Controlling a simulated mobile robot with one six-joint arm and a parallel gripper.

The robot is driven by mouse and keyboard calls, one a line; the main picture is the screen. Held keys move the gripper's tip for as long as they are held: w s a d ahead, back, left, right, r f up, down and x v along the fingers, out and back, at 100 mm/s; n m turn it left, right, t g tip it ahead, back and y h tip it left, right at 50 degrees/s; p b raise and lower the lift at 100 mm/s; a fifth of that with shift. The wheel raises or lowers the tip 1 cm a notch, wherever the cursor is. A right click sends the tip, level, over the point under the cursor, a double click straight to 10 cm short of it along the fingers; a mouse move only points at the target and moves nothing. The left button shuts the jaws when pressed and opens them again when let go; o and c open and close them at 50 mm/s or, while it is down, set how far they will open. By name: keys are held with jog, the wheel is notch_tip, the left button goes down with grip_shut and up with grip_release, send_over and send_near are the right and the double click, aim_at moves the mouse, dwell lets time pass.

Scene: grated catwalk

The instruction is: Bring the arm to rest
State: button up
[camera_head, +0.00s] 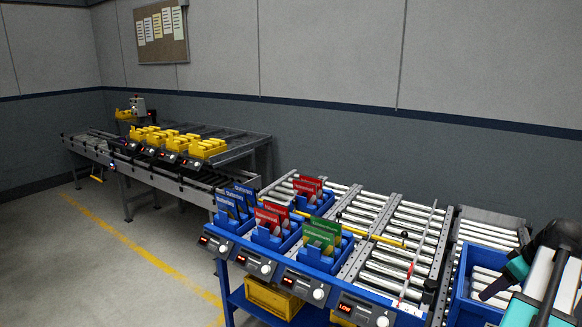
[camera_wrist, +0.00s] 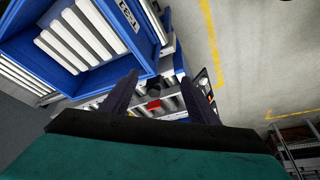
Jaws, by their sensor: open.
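My arm shows at the right edge of the head view, with dark, white and teal parts. My gripper (camera_head: 492,290) is over or beside the blue frame (camera_head: 461,287) at the right end of the roller bench; the gap between them cannot be judged. In the wrist view my gripper (camera_wrist: 160,84) has its two dark fingers spread wide apart, with nothing held between them. Behind the fingers, rollers and a small red part (camera_wrist: 153,105) show, apart from the gripper.
The roller bench (camera_head: 385,250) carries blue bins (camera_head: 265,238) with blue, red and green packets. A yellow bar (camera_head: 375,238) and a red-white rod (camera_head: 418,258) lie across the rollers. Yellow bins (camera_head: 272,299) sit below. Floor (camera_head: 110,270) at left is clear.

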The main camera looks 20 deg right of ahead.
jog(key=w+a+f+g+y, duration=0.1)
jog(key=w+a+f, duration=0.75)
jog(key=a, duration=0.25)
jog(key=w+a+f+g, duration=0.1)
jog(key=w+a+f, duration=0.7)
jog(key=w+a, duration=0.3)
jog(key=w+a+f+g, duration=0.1)
jog(key=a+f, duration=0.4)
jog(key=a, duration=0.5)
jog(key=a+f, duration=0.5)
jog(key=a, duration=0.5)
jog(key=w+a+f+g, duration=0.1)
jog(key=a+f, duration=0.4)
jog(key=a, duration=0.5)
jog(key=s+a+f+h, duration=0.1)
jog(key=s+a+f, duration=0.2)
jog(key=a, duration=0.4)
jog(key=s+f+g, duration=0.3)
jog(key=s+f, duration=0.6)
jog(key=s, duration=0.3)
jog(key=s+f+g, duration=0.3)
jog(key=s+f, duration=0.6)
jog(key=s, duration=0.4)
jog(key=shift+s+d+f, duration=0.25)
jog(key=shift+d+f, duration=0.05)
